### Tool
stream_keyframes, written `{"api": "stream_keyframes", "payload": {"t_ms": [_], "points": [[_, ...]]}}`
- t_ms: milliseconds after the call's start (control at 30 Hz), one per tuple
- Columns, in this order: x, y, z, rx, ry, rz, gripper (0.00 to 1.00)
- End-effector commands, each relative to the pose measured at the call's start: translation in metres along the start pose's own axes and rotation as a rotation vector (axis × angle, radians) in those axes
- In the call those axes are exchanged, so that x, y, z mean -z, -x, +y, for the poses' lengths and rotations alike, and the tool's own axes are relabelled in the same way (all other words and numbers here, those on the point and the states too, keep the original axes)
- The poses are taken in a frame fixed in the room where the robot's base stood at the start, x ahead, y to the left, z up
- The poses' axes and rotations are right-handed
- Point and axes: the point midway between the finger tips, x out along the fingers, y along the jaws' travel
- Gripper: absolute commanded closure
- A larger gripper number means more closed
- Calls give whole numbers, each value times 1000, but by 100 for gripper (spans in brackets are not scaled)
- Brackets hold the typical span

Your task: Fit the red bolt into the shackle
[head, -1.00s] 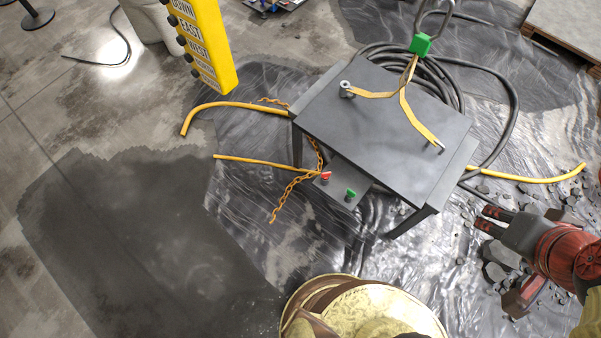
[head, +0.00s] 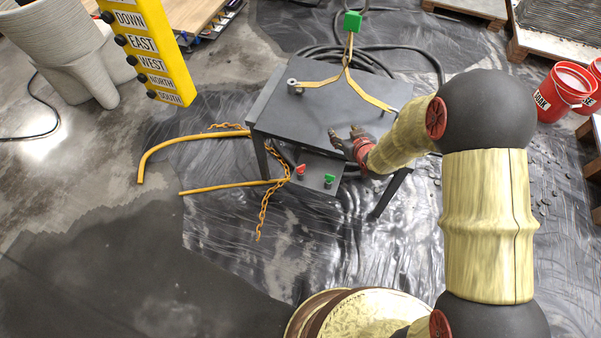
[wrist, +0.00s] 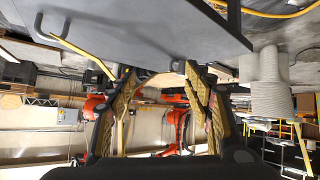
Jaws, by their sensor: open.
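The red bolt (head: 300,170) stands at the left on a small ledge (head: 318,187) under the dark grey tabletop (head: 325,105). A green-topped piece (head: 329,180) stands to its right. A grey fitting (head: 294,87), which looks like a shackle, is on the tabletop's far left at a yellow sling's end (head: 320,82). The sling's right leg reaches the right edge, where its fitting is unclear. My gripper (head: 346,137) is at the table's front edge, right of and above the red bolt. It is open, and its fingers in the wrist view (wrist: 160,85) hold nothing.
Orange chains (head: 264,210) and yellow hoses (head: 190,136) hang or reach out left of the table. A yellow button panel (head: 148,50) hangs at the upper left. A green block (head: 352,21) joins the sling above the table. Red buckets (head: 562,90) stand far right.

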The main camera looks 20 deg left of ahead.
Motion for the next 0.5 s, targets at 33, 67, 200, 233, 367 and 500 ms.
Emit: {"api": "stream_keyframes", "payload": {"t_ms": [33,67,200,233,367,500], "points": [[-30,-21,-24,40,10,16,48],[-42,-31,-37,61,16,37,48],[-96,-58,-91,151,26,120,48],[-105,-60,-101,168,26,136,48],[-138,-65,-133,221,20,189,48],[-154,-65,-149,248,14,221,48]]}}
